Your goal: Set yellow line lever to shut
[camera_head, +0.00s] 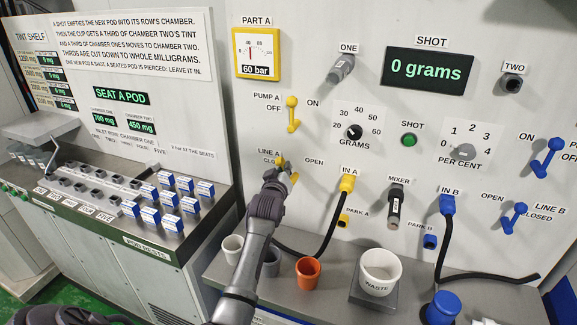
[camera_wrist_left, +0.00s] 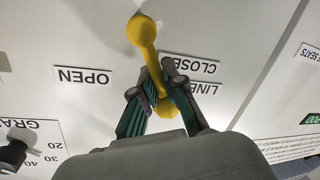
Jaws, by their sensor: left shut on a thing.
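The yellow line lever (camera_wrist_left: 151,62) is on the white panel, between the OPEN label (camera_wrist_left: 84,76) and the CLOSED label (camera_wrist_left: 191,66) in the upside-down left wrist view. It is nearly upright, leaning slightly toward the CLOSED side. My left gripper (camera_wrist_left: 163,101) is shut on one end of the lever, and the other rounded end is free. In the head view my left gripper (camera_head: 279,177) covers much of the lever, and only yellow bits of it (camera_head: 294,178) show. My right gripper is out of view.
The yellow pump A lever (camera_head: 292,114) is above. The yellow IN A plug (camera_head: 347,183) with its black hose is to the right. The pod bench (camera_head: 110,215) is to the left.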

